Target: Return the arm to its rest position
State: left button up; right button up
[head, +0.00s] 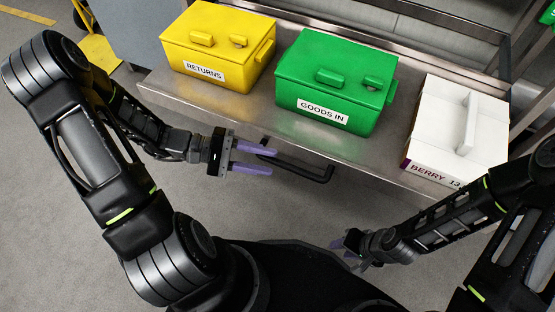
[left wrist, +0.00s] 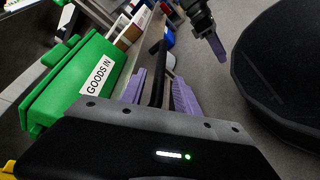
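My left gripper (head: 270,159) is in front of the table's front edge, near the left end of a black bar handle (head: 318,178). Its two purple fingers are apart with nothing held between them. In the left wrist view the fingers (left wrist: 160,90) stand apart, and the black handle (left wrist: 157,75) shows in the gap beyond them. I cannot tell whether a finger touches the handle. My right gripper (head: 347,245) is low at the right, clear of the table. Its purple fingers are small and partly hidden, so its opening is unclear.
A steel table (head: 230,113) carries a shut yellow RETURNS box (head: 220,45), a shut green GOODS IN box (head: 335,80) and a white BERRY carton (head: 435,120) with an upright white piece. The handle juts out from the table's front. Grey floor (head: 240,210) lies open between my arms.

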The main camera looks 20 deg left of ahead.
pick_arm(q)
jog(key=shift+v, duration=1.45)
jog(key=shift+a, duration=0.1)
